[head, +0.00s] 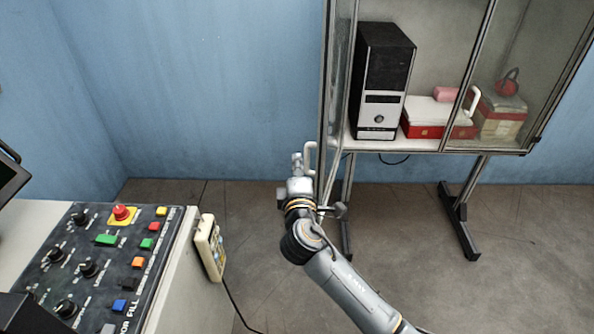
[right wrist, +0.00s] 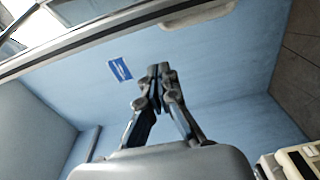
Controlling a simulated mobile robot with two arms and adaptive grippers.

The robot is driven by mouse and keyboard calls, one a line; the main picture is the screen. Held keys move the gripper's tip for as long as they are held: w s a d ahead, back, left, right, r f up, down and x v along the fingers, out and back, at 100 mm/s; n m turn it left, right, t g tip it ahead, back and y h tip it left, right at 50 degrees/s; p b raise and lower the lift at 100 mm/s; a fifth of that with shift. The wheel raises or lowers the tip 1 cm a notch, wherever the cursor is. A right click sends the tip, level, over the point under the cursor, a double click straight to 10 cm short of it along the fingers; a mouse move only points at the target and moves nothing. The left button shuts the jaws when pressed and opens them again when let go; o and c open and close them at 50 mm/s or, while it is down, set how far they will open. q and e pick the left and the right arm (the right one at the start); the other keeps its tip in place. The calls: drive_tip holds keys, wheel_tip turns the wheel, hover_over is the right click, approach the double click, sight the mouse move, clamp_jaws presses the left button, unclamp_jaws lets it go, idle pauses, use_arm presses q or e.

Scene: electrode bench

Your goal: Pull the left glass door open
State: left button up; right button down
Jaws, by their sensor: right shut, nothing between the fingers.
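The left glass door (head: 333,95) of the cabinet stands swung out, seen nearly edge-on in the head view. Its white handle (head: 309,158) faces left; in the right wrist view the handle (right wrist: 199,15) is at the top, on the door frame (right wrist: 95,38). My right gripper (head: 297,160) is just left of the handle in the head view. In the right wrist view its fingertips (right wrist: 158,72) are together and empty, apart from the handle. My left gripper is not in view.
The right glass door (head: 530,70) appears closed. Inside the cabinet are a black computer tower (head: 383,75), a red-and-white box (head: 437,118) and another box (head: 500,118). A control panel (head: 100,260) stands at the lower left, with a pendant (head: 210,247) on its side.

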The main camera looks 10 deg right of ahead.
use_arm(q)
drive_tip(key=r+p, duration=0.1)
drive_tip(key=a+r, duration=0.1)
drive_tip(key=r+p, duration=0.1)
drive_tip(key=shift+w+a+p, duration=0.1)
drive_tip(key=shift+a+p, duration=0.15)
drive_tip(key=shift+p, duration=0.05)
use_arm(e)
drive_tip(key=d, duration=0.1)
drive_tip(key=w+d, duration=0.1)
drive_tip(key=d, duration=0.2)
drive_tip(key=shift+w, duration=0.35)
drive_tip(key=shift+w+a+f, duration=0.1)
